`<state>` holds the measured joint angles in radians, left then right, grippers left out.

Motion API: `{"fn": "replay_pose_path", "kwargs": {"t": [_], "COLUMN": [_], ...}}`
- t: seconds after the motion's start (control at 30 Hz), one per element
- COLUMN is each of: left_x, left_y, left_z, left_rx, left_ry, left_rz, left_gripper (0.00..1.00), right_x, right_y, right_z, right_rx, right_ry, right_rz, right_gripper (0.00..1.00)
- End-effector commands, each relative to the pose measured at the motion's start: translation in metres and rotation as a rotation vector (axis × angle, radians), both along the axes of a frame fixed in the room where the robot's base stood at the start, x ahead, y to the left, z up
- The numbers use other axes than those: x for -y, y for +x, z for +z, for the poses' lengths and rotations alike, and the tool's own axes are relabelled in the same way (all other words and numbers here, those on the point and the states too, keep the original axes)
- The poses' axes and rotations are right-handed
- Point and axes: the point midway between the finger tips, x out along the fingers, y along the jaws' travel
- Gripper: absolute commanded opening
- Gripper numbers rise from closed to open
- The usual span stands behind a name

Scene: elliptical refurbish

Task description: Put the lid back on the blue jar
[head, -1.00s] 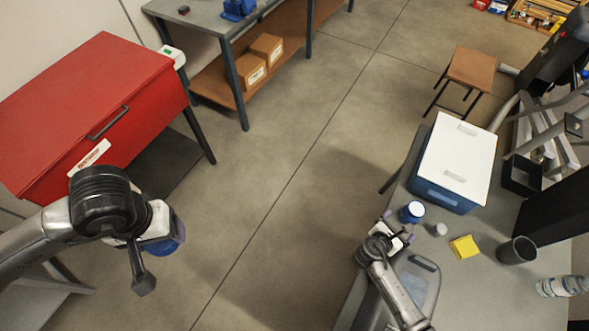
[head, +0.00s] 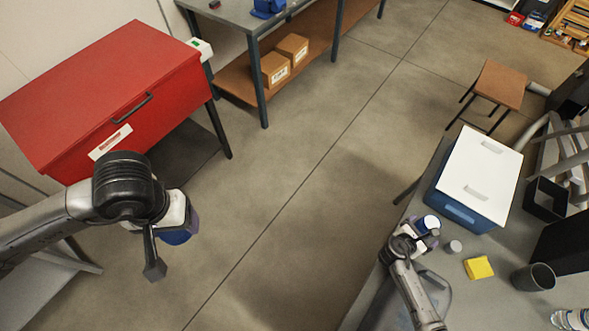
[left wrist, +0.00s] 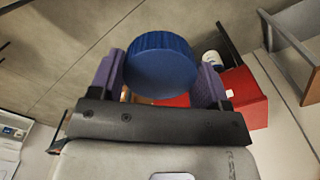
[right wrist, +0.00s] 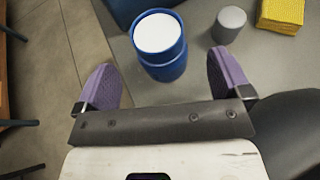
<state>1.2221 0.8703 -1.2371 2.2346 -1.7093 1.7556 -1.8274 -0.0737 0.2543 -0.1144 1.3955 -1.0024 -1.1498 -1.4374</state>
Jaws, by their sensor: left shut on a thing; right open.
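The blue lid (left wrist: 162,65), round with a ribbed edge, is held between the purple fingers of my left gripper (left wrist: 161,75). In the head view the lid (head: 178,237) is over open floor at the left, far from the jar. The blue jar (right wrist: 163,66) stands upright on the grey table, with a flat white round top facing up. It also shows in the head view (head: 429,223), partly hidden by my right gripper. My right gripper (right wrist: 160,62) is open and empty, its fingers on either side of the jar's near side and apart from it.
A small grey cylinder (right wrist: 229,24) and a yellow sponge (head: 479,267) are right of the jar. A blue bin with a white cover (head: 482,165) stands behind it. A dark cup (head: 533,277) is farther right. A red chest (head: 100,95) stands beyond my left arm.

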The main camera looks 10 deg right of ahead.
Motion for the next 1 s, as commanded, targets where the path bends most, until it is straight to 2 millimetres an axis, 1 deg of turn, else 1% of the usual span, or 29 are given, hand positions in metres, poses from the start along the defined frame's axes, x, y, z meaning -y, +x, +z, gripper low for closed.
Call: {"fn": "replay_pose_path", "kwargs": {"t": [0.27,0.5,0.7,1.0], "left_x": [0.0,0.0,0.0,0.0], "left_y": [0.0,0.0,0.0,0.0], "left_z": [-0.001,-0.006,-0.009,-0.009], "left_rx": [0.0,0.0,0.0,0.0], "left_ry": [0.0,0.0,0.0,0.0], "left_rz": [0.0,0.0,0.0,0.0], "left_gripper": [0.48,0.48,0.48,0.48], "right_x": [0.003,0.029,0.042,0.044], "right_y": [0.001,0.016,0.022,0.022], "right_z": [-0.001,-0.009,-0.016,-0.016], "right_rx": [0.0,0.0,-0.001,0.0], "right_ry": [-0.001,-0.002,0.0,0.001], "right_rz": [-0.001,-0.002,0.0,0.0], "right_gripper": [0.96,0.96,0.96,0.96]}}
